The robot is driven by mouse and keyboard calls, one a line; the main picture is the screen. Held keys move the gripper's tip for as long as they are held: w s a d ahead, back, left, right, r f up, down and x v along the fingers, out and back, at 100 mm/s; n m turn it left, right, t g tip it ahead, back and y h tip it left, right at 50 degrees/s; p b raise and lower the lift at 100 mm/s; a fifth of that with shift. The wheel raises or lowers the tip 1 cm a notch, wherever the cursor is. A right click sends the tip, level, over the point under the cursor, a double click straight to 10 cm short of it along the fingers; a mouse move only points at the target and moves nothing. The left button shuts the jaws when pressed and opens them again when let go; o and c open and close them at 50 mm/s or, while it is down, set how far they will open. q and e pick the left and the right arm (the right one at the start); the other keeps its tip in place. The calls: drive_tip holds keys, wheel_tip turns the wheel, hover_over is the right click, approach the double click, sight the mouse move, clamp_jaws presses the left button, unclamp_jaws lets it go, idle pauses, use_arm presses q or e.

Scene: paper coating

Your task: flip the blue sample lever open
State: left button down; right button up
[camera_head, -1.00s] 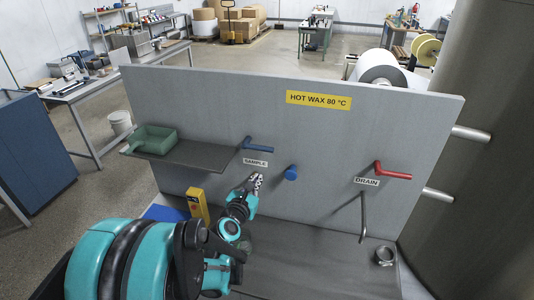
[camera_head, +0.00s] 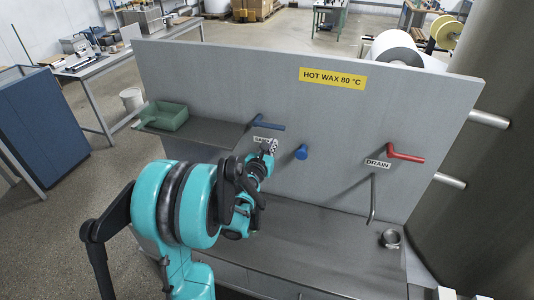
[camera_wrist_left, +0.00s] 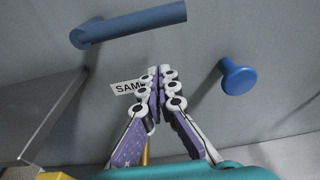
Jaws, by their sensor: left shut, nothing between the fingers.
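The blue sample lever (camera_head: 267,122) sticks out to the right from its pivot on the grey panel, above the SAMPLE label (camera_head: 262,141). In the left wrist view the lever (camera_wrist_left: 130,24) lies level across the upper left, and the label (camera_wrist_left: 127,88) is partly covered by my fingers. My left gripper (camera_head: 268,146) is shut and empty, just below the lever and apart from it. In the left wrist view its fingertips (camera_wrist_left: 158,72) point up toward the panel. My right gripper does not show.
A blue knob (camera_head: 301,152) stands right of my left gripper. A red drain lever (camera_head: 405,154) and a bent spout (camera_head: 373,200) are farther right. A metal ring (camera_head: 390,239) lies on the ledge.

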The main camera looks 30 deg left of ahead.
use_arm(q)
drive_tip(key=shift+x, duration=1.05)
drive_tip(key=r, duration=0.2)
drive_tip(key=s+r, duration=0.1)
drive_tip(key=r, duration=0.1)
drive_tip(key=shift+d+p, duration=0.15)
drive_tip(key=shift+p, duration=0.15)
drive_tip(key=shift+s, duration=0.1)
